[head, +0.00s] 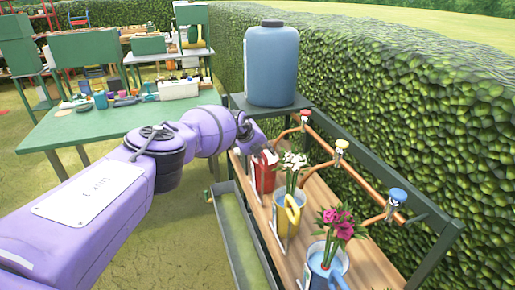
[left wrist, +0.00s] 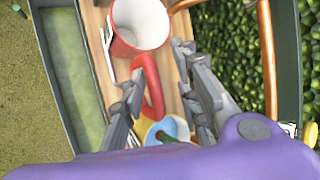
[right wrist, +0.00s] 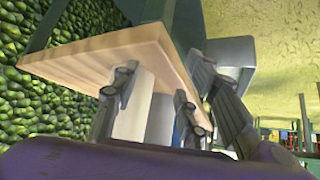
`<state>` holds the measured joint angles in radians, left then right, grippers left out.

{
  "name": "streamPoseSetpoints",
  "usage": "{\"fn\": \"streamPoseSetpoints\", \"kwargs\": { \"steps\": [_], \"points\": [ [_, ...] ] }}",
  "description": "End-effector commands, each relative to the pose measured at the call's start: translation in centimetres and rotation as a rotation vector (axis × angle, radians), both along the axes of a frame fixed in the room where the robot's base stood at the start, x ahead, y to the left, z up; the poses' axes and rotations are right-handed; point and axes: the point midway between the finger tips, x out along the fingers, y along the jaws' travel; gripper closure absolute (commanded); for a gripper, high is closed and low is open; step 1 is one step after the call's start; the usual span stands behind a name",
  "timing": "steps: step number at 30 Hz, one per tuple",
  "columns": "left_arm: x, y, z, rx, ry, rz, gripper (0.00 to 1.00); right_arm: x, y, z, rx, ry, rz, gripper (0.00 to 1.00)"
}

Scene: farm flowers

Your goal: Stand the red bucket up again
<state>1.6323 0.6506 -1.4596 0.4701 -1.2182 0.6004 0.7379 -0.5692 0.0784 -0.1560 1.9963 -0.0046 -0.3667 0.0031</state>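The red bucket (head: 265,172) is on the wooden bench beneath the red tap, partly hidden by my left arm, and looks upright. In the left wrist view, the bucket (left wrist: 138,24) shows its red rim and white inside, the opening facing the camera. Its red handle (left wrist: 153,90) lies between the fingers of my left gripper (left wrist: 160,68), which is open with gaps on both sides. In the head view, my left gripper (head: 264,146) is close above the bucket. My right gripper (right wrist: 155,95) is open below a wooden board, outside the head view.
A yellow-handled bucket with white flowers (head: 290,203) and a blue one with pink flowers (head: 325,262) stand nearer on the bench (head: 300,245). Copper pipes with taps (head: 341,148) overhang them. A blue tank (head: 271,65) stands behind. A trough (head: 238,235) runs along the left.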

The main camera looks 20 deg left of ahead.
Motion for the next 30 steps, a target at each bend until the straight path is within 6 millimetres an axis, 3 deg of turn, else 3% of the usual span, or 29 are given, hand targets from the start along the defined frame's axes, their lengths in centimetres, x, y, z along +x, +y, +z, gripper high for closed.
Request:
{"fn": "streamPoseSetpoints", "kwargs": {
  "steps": [5,18,30],
  "points": [
    [-1.2,0.2,0.5,-0.002,0.004,-0.004,0.71,0.0,0.0,0.0,0.001,0.000,-0.001,0.60],
    [-3.9,0.9,3.9,-0.004,0.006,-0.004,0.71,-0.1,0.0,0.0,0.001,0.000,-0.001,0.60],
    [-4.2,0.9,4.2,-0.005,0.007,-0.003,0.71,0.0,0.0,0.0,0.000,0.000,-0.001,0.60]
  ]
}}
